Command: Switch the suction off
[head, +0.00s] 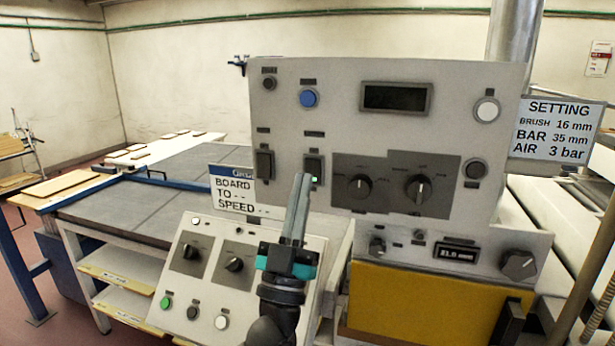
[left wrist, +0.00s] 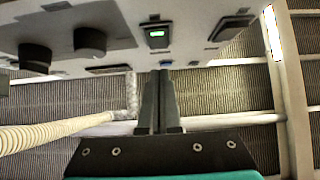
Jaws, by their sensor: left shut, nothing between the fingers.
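A grey upright control panel (head: 300,120) carries two dark rocker switches side by side. The right rocker switch (head: 314,168) shows a small green light; it also shows lit in the left wrist view (left wrist: 158,37). The left rocker switch (head: 264,165) shows no light; it also shows in the left wrist view (left wrist: 232,27). Their labels are too small to read, so I cannot tell which is for suction. My left gripper (head: 303,178) is shut and empty, its tips just beside the lit switch in the picture. Whether they touch it cannot be told. My right gripper is not in view.
Two large knobs (head: 360,186) sit right of the switches, with a blue button (head: 308,98) above. A lower sloped console (head: 195,290) with knobs and buttons stands in front. A yellow panel (head: 425,305) is below right.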

